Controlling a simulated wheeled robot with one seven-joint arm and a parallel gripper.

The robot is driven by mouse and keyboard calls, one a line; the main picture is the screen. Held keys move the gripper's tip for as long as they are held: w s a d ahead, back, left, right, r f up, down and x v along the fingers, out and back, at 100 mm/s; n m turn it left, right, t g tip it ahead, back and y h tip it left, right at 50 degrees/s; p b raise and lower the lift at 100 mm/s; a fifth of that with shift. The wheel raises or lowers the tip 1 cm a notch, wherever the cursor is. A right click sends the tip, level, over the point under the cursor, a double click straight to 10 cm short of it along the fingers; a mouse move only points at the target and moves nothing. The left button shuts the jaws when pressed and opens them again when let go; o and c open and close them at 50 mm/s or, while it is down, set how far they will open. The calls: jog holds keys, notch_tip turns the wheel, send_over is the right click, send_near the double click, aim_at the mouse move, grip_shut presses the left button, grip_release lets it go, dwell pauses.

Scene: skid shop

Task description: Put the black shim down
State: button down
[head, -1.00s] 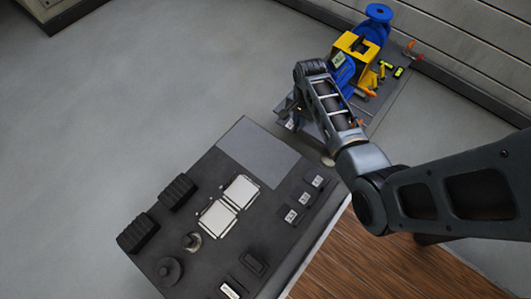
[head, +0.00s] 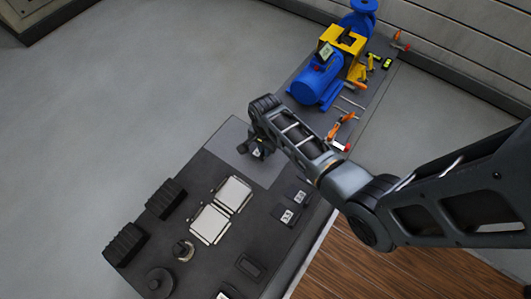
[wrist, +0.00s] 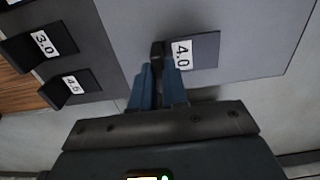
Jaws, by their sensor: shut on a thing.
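My gripper (head: 258,151) is shut on the black shim (wrist: 205,48), a thin dark plate with a white 4.0 label and a black tab. The tab is between the blue fingertips (wrist: 158,75) in the wrist view, and the plate extends to the right. The shim is over the smooth grey pad (head: 232,139) at the far end of the dark table. I cannot tell whether it touches the pad. In the head view my gripper and wrist hide most of the shim.
White plates (head: 233,193), black ribbed blocks (head: 165,198) and round parts (head: 160,281) occupy the table. A blue pump (head: 316,80) stands beyond. The pad is otherwise clear.

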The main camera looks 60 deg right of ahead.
jog(key=shift+f+b, duration=0.6)
jog(key=shift+f, duration=0.95)
jog(key=shift+f, duration=0.15)
jog(key=c, duration=1.1)
grip_release()
jog(key=shift+c, duration=0.2)
